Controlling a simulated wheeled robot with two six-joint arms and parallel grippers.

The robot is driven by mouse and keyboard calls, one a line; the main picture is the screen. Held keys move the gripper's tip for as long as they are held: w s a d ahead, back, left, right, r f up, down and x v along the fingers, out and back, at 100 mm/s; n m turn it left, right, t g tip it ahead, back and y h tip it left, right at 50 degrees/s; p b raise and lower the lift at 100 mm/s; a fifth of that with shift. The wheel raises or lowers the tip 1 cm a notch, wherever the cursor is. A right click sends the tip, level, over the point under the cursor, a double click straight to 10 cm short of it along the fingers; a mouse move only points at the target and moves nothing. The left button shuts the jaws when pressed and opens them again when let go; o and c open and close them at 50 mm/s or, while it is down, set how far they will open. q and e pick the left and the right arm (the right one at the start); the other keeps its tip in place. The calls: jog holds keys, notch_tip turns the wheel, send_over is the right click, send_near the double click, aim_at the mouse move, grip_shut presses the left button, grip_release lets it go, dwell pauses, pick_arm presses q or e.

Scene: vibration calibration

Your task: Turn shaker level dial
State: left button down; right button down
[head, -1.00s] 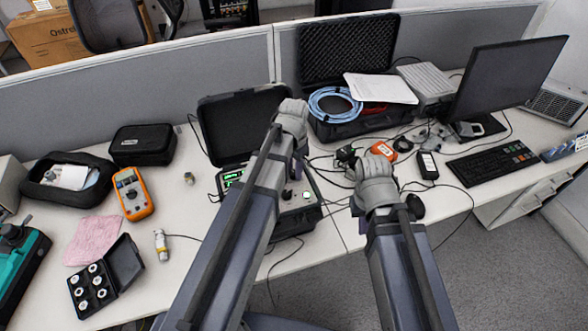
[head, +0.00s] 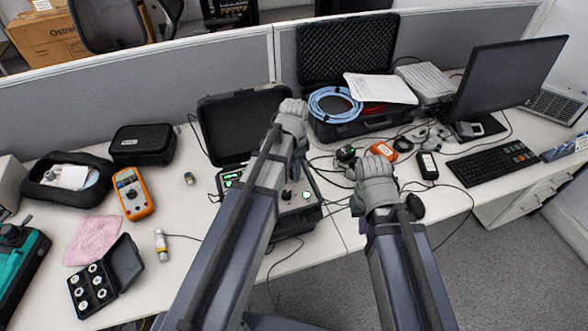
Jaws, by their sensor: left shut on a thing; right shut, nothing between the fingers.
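The shaker unit is an open black case (head: 308,222) with a green-lit display (head: 229,178) and a pale control panel. My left arm crosses in front of it and hides much of the panel. My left gripper (head: 299,172) is down at the panel, shut on what appears to be the level dial, its fingertips largely hidden by my arm. A small black knob (head: 287,195) and a lit button (head: 306,195) show beside it. My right gripper (head: 414,207) is shut and empty, right of the case and apart from it, partly hidden by my arm.
An orange multimeter (head: 133,193), a pink cloth (head: 92,240) and a black box of small parts (head: 124,261) lie left. An open case (head: 345,127) with blue cable stands behind. A monitor (head: 510,80) and keyboard (head: 493,163) are right. Loose cables cross the desk.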

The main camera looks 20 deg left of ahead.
pick_arm(q)
jog(key=c, duration=0.5)
grip_release()
notch_tip(320, 180, up, 8)
jog(key=p, duration=0.8)
jog(key=shift+f, duration=0.1)
jog(key=shift+s+d, duration=0.2)
jog(key=shift+s, duration=0.05)
jog(key=s+d+n, duration=0.2)
jog(key=s+d, duration=0.1)
jog(key=s, duration=0.1)
jog(key=s+d+f+n+y+b, duration=0.1)
jog(key=s+d+n, duration=0.1)
jog(key=s+d, duration=0.2)
jog(key=s+d+n, duration=0.2)
jog(key=s+d, duration=0.1)
jog(key=s, duration=0.2)
jog(key=shift+s+d+f+b, duration=0.15)
jog(key=shift+s+d+b, duration=0.05)
jog(key=shift+s+b, duration=0.15)
